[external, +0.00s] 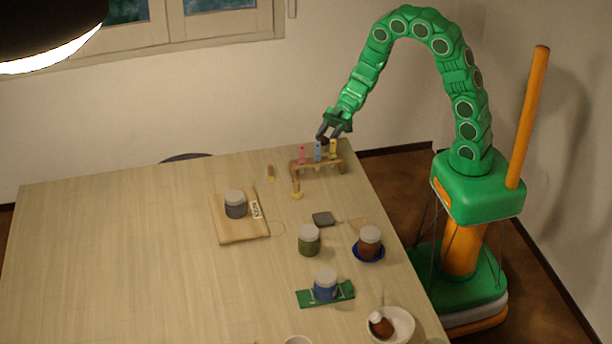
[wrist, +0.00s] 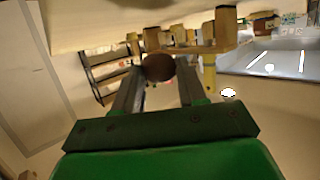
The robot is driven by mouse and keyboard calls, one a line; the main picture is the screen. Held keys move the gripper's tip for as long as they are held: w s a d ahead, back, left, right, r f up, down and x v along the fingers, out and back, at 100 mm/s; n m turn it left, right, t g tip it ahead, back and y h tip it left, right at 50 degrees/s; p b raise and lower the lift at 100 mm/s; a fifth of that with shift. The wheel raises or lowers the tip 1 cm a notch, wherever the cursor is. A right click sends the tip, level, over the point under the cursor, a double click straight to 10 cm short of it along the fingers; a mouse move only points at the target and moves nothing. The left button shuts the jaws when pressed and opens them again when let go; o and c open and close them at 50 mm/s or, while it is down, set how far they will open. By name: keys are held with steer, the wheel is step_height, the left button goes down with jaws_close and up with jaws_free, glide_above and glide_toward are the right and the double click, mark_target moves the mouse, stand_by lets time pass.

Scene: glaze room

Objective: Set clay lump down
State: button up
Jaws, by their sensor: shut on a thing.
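My gripper (external: 326,134) is above the far right end of the table, at the tube rack. It is shut on the clay lump (wrist: 158,68), a dark brown rounded piece between the fingertips in the wrist view.
The wooden rack (external: 339,166) holds pink, blue and yellow tubes close to my gripper. Several lidded jars stand along the right half, one on a wooden board (external: 226,227), one on a blue saucer (external: 381,256). A white bowl (external: 405,322) stands near the front. The table's left half is clear.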

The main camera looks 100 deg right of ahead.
mark_target(325, 152)
steer(key=shift+f, duration=1.8)
steer(key=shift+f, duration=0.15)
steer(key=o, duration=1.1)
steer(key=shift+c, duration=0.2)
steer(key=shift+v, duration=1.15)
steer(key=shift+o, duration=0.3)
steer(key=shift+v, duration=2.75)
